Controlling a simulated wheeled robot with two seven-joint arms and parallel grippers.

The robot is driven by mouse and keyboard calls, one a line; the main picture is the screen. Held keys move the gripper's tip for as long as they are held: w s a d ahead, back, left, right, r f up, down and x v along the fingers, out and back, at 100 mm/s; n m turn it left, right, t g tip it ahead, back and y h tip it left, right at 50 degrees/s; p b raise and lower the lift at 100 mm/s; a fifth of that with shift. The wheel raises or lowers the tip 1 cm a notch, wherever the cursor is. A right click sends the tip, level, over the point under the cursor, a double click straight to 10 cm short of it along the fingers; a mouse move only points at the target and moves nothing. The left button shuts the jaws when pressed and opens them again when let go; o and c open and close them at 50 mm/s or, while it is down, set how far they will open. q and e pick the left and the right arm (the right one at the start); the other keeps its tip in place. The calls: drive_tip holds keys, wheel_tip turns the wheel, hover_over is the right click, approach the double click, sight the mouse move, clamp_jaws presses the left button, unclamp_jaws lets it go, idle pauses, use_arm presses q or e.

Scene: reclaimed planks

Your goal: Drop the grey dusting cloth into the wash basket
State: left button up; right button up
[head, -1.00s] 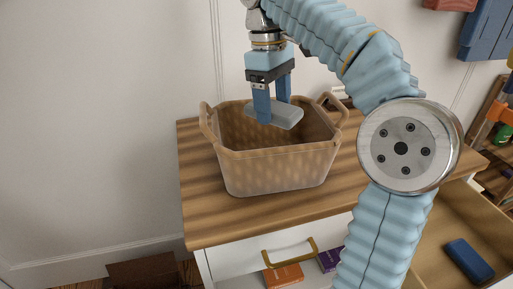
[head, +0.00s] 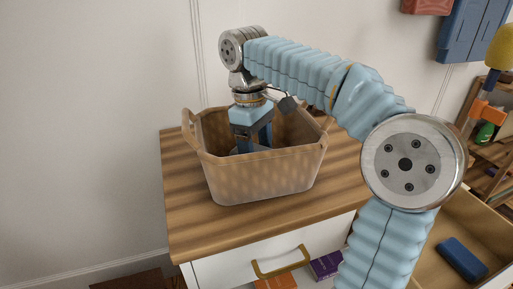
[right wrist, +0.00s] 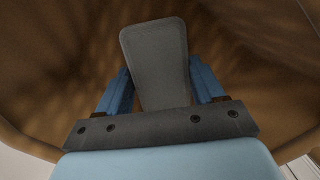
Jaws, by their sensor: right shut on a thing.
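The grey dusting cloth (right wrist: 155,60) is between the two blue fingers of my right gripper (right wrist: 160,90) in the right wrist view. The right gripper is shut on it. In the head view, the right gripper (head: 252,145) is lowered inside the wash basket (head: 265,178), a tan basket with two side handles. The basket's front wall hides the fingertips and most of the cloth. The basket's brown inner walls surround the gripper in the right wrist view. My left gripper is not in view.
The basket stands on a wooden-topped cabinet (head: 215,225). An open drawer at the lower right holds a blue block (head: 463,258). An orange box (head: 276,283) and a purple box (head: 326,265) lie below the top. A shelf stands at the far right.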

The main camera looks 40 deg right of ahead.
drive_tip(key=shift+f+b, duration=0.3)
drive_tip(key=shift+f, duration=0.3)
drive_tip(key=o, duration=1.2)
drive_tip(key=shift+r, duration=0.35)
drive_tip(key=r+p, duration=0.1)
drive_tip(key=r, duration=0.4)
drive_tip(key=w+r+p, duration=0.1)
drive_tip(key=r, duration=0.1)
drive_tip(key=shift+a+r+p, duration=0.2)
drive_tip(key=shift+r+p, duration=0.15)
drive_tip(key=shift+r, duration=0.2)
